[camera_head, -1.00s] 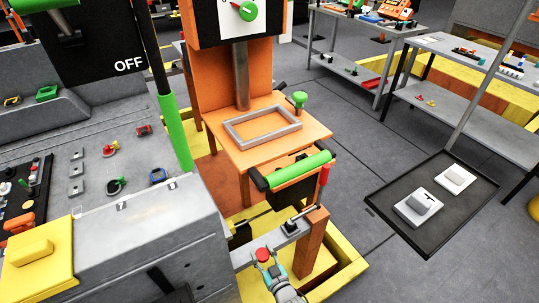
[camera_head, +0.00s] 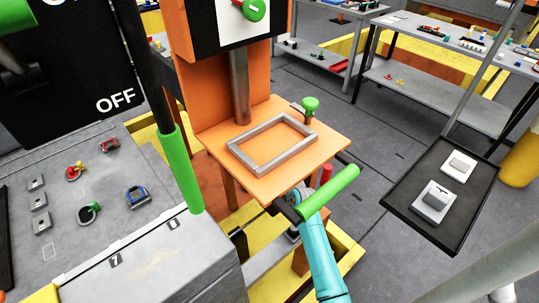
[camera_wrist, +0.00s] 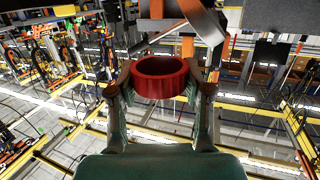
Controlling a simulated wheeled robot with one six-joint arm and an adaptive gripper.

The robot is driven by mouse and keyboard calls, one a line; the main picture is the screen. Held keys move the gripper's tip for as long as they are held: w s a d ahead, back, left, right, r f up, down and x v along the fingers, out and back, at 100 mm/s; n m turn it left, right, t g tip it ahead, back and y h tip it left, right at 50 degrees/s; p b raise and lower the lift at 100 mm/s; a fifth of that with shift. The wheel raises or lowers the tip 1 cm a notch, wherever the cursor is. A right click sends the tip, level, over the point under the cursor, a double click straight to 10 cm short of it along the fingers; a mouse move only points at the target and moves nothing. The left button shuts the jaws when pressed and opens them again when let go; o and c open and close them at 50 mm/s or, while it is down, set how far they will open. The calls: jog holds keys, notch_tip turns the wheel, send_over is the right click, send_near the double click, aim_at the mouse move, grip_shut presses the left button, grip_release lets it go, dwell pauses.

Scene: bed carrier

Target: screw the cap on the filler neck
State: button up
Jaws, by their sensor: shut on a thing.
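The red ring-shaped cap (camera_wrist: 160,78) sits between the two fingers of my gripper (camera_wrist: 158,88) in the wrist view. The gripper is shut on the cap's sides, and the cap's round opening faces up in the picture. In the head view, my turquoise arm (camera_head: 322,265) reaches up beside a green handle (camera_head: 328,193). The cap and my fingertips are not clearly visible there. I cannot pick out the filler neck in the head view.
An orange stand carries a shelf (camera_head: 272,178) with a grey rectangular frame (camera_head: 272,143) and a green knob (camera_head: 310,104) on it. A grey console (camera_head: 130,240) is at left. A black tray (camera_head: 405,200) with two switches is at right. Open floor lies behind.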

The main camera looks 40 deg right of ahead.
dwell(0.4)
jog(key=shift+f, duration=2.8)
jog(key=shift+f, duration=1.5)
jog(key=o, duration=0.9)
jog(key=shift+r, duration=5.05)
